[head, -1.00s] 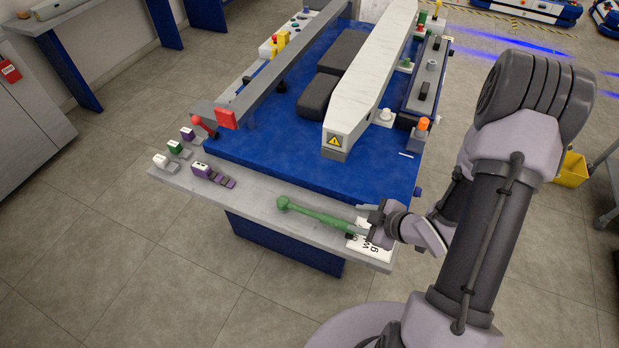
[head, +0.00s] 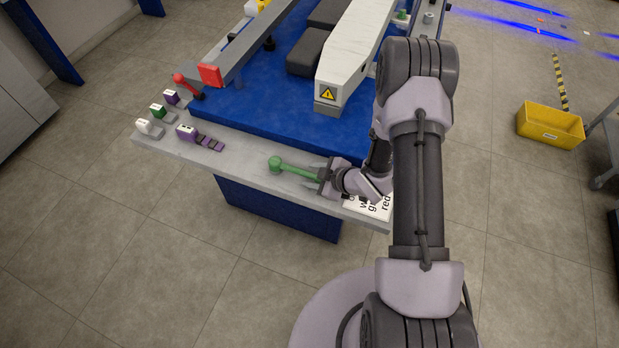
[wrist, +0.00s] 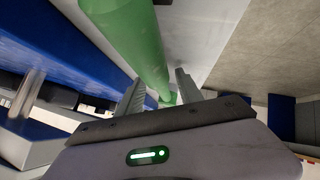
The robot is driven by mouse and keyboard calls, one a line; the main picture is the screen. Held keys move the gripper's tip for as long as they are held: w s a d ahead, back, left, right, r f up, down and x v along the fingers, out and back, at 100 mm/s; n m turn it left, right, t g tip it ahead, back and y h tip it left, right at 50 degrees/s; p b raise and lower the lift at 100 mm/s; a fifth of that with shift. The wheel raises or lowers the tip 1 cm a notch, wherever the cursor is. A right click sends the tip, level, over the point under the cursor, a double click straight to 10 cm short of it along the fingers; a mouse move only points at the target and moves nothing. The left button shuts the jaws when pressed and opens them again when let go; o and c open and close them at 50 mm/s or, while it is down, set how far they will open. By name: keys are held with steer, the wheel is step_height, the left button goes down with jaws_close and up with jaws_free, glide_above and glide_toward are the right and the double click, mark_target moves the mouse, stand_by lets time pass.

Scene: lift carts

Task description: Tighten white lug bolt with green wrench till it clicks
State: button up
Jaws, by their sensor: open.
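The green wrench (head: 296,170) lies on the grey front ledge of the lift cart, its rounded head to the left. My gripper (head: 318,180) is open over its right part, covering that end in the head view. In the wrist view, the green handle (wrist: 137,42) runs between the open fingers of my gripper (wrist: 158,90); I cannot tell whether they touch it. I cannot clearly make out the white lug bolt; my arm covers part of the cart's right side.
A white-topped holder (head: 150,128), a green-topped one (head: 158,111) and purple parts (head: 187,132) sit at the ledge's left end. A printed label (head: 370,208) lies right of my gripper. A red lever (head: 183,82) stands at the cart corner. A yellow bin (head: 551,125) is at right.

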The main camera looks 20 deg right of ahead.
steer(key=shift+r, duration=0.1)
jaws_close()
stand_by(1.3)
